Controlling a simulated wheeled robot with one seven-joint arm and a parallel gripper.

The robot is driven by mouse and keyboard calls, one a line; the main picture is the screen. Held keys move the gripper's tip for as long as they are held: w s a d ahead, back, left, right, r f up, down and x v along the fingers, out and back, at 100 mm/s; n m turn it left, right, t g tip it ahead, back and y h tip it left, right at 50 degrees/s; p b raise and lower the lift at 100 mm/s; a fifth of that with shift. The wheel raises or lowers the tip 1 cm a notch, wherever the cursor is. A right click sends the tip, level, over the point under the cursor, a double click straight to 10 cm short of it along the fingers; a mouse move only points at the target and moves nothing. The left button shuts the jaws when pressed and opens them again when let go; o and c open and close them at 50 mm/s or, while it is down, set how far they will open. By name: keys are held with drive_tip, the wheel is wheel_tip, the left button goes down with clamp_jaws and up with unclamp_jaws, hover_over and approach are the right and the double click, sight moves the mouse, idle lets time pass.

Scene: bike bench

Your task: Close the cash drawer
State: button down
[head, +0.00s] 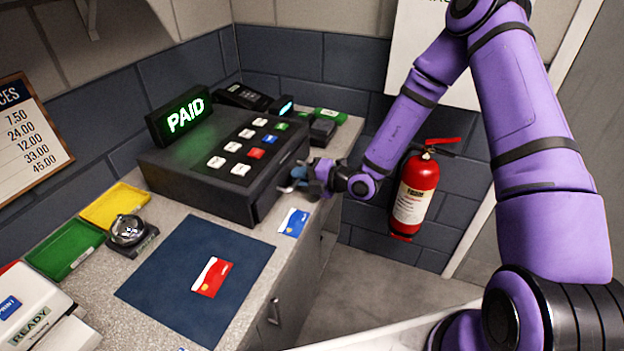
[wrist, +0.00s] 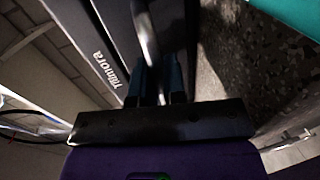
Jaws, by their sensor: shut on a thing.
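The dark cash register (head: 190,180) stands on the counter with a green PAID display (head: 185,118) on top. Its cash drawer front (head: 268,203) faces right toward my gripper. My gripper (head: 302,176) is at this front, shut on the drawer handle. In the wrist view, my blue fingers (wrist: 155,82) are on either side of the upright handle bar (wrist: 148,40). The dark front panel (wrist: 85,50) with pale lettering is to their left. How far the drawer stands out cannot be told clearly.
A blue mat (head: 180,285) with a red card (head: 212,277) lies in front of the register. A blue card (head: 293,222) is near the counter edge, close to my gripper. A fire extinguisher (head: 415,193) hangs on the wall behind my arm.

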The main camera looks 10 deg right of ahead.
drive_tip(key=shift+w+a, duration=0.1)
drive_tip(key=shift+w, duration=0.05)
drive_tip(key=c, duration=1.2)
unclamp_jaws()
drive_tip(key=shift+a, duration=0.1)
drive_tip(key=v, duration=1)
drive_tip(key=shift+s+d, duration=0.25)
drive_tip(key=shift+d, duration=0.05)
drive_tip(key=shift+r, duration=0.1)
